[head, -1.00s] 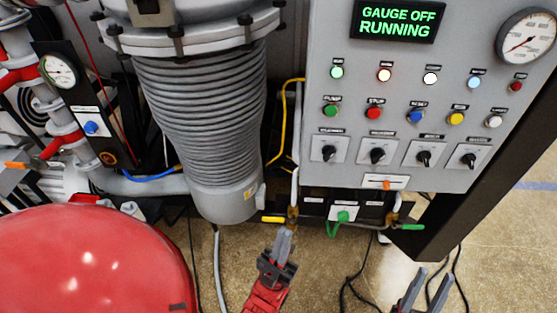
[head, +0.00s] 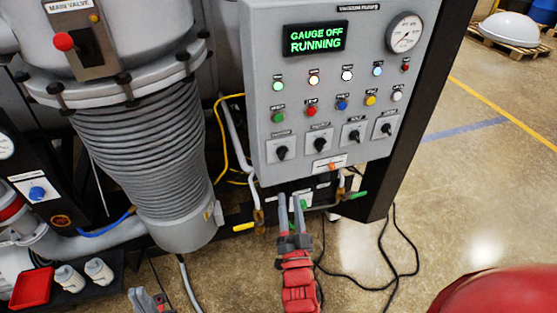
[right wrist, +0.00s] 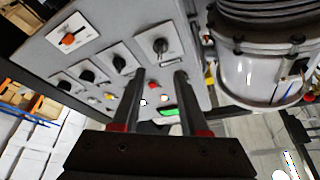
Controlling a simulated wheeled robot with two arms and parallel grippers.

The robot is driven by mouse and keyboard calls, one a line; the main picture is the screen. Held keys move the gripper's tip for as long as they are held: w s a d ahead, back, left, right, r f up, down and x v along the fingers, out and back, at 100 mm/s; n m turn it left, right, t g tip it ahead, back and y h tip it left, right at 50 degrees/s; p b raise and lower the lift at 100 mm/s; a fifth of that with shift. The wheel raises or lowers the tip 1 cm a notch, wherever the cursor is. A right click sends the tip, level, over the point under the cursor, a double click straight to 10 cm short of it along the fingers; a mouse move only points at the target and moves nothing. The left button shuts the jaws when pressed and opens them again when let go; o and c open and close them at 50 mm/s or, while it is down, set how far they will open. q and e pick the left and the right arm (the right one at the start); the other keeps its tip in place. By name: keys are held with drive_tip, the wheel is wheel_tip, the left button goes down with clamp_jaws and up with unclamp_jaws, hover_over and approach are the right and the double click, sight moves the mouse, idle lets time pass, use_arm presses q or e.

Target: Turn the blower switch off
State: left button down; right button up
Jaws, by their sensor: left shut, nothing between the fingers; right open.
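The grey control panel (head: 318,100) has a row of black rotary switches on pale plates: the first (head: 282,153), second (head: 319,145), third (head: 354,137) and fourth (head: 386,130). Their labels are too small to read, so I cannot tell which is the blower switch. My right gripper (head: 290,203) is open and empty, below the panel's lower edge in the head view. In the right wrist view, the open fingers (right wrist: 159,80) point at the panel, with one black switch (right wrist: 160,46) beyond and between them. My left gripper (head: 148,299) is shut and empty at the bottom, away from the panel.
An orange-handled lever (head: 332,166) is below the switches. Lit lamps and coloured buttons are above; the display (head: 315,39) reads "GAUGE OFF RUNNING". A ribbed grey column (head: 150,150) stands left. Valves with yellow (head: 243,227) and green handles are below. Floor at right is largely clear.

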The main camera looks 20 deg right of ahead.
sight(284, 158)
drive_tip(key=p+x, duration=0.2)
drive_tip(key=x, duration=1)
drive_tip(key=shift+r, duration=0.2)
clamp_jaws()
